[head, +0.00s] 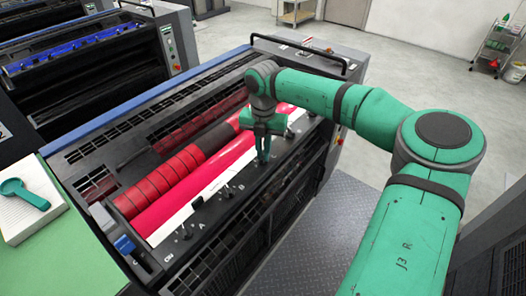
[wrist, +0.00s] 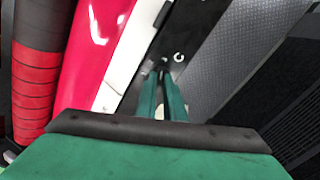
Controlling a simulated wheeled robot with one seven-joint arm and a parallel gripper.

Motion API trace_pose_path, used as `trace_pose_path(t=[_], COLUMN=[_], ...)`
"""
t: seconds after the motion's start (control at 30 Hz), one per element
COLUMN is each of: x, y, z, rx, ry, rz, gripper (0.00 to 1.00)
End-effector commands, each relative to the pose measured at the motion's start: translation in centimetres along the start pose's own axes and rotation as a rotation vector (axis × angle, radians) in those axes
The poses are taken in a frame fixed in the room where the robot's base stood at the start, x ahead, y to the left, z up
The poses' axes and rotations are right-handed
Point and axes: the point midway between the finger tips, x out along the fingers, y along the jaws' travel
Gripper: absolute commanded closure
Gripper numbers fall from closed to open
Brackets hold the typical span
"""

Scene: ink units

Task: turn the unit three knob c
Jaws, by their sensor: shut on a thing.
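The near ink unit (head: 215,165) has a dark front ledge with lettered knobs beside a red roller (head: 205,185). The letters A (head: 202,226) and B (head: 229,188) show on the ledge. My gripper (head: 264,156) points down at the ledge beyond B. In the wrist view its two green fingers (wrist: 162,76) are close together, next to a white letter C (wrist: 179,57). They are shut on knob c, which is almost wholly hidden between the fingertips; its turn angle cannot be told.
A blue lever (head: 124,244) stands at the ledge's near left end. A green-topped table (head: 75,245) with a green tool (head: 25,193) on a white pad is at left. Other ink units stand behind. The tread-plate floor (head: 345,215) at right is clear.

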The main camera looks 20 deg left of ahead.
Motion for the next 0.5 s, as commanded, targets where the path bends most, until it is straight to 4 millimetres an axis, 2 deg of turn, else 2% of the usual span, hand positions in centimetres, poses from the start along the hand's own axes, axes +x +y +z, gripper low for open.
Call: trace_pose_path(t=[0.2, 0.5], x=[-0.22, -0.24], y=[0.03, 0.04], z=[0.22, 0.23], rx=[0.094, 0.142], ry=[-0.007, -0.007], rz=[0.001, 0.002], gripper=[1.00, 1.00])
